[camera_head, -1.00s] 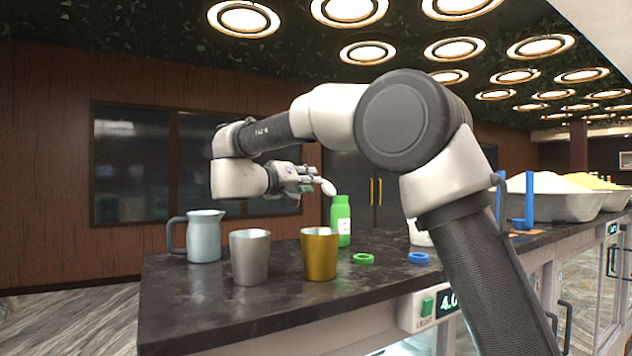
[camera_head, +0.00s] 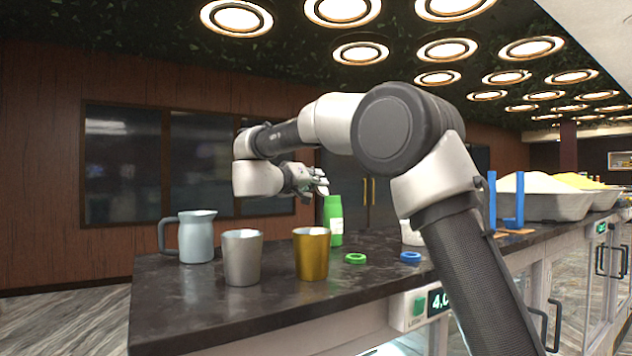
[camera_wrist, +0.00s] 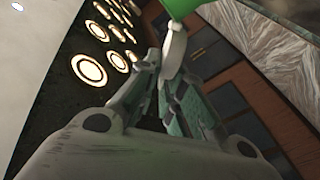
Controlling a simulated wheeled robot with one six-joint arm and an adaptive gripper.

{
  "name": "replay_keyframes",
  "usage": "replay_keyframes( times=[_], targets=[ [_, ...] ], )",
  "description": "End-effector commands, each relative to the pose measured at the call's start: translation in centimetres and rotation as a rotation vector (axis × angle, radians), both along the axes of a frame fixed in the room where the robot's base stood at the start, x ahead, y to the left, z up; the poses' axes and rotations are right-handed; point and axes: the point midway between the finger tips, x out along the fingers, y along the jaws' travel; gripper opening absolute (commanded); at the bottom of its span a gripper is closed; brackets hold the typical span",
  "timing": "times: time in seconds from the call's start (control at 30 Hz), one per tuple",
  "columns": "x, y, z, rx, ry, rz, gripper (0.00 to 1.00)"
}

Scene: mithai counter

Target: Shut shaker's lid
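The shaker is a green bottle (camera_head: 334,222) with a pale label, standing upright on the dark counter. Its white lid (camera_head: 323,189) stands open at the upper left of the bottle's top. My gripper (camera_head: 320,181) is just above and left of the shaker, with its fingertips at the lid. In the wrist view the white lid (camera_wrist: 175,50) lies at the tips of my gripper (camera_wrist: 166,80), with the green bottle (camera_wrist: 188,8) beyond. The fingers look closed together, with the lid in front of them rather than clearly between them. Contact is hard to judge.
A pale blue pitcher (camera_head: 197,238), a grey cup (camera_head: 242,258) and a gold cup (camera_head: 311,254) stand left of the shaker. A green ring (camera_head: 355,258) and a blue ring (camera_head: 410,257) lie to its right. Metal trays (camera_head: 545,206) of sweets stand farther right.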

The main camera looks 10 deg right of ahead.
Motion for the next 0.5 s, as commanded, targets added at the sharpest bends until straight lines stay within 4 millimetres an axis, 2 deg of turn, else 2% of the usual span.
replay_keyframes(
  times=[0.27, 0.5],
  targets=[
    [-0.09, -0.06, 0.10, 0.014, -0.016, 0.000, 0.00],
    [-0.47, -0.39, 0.48, 0.086, -0.100, 0.000, 0.00]
  ],
)
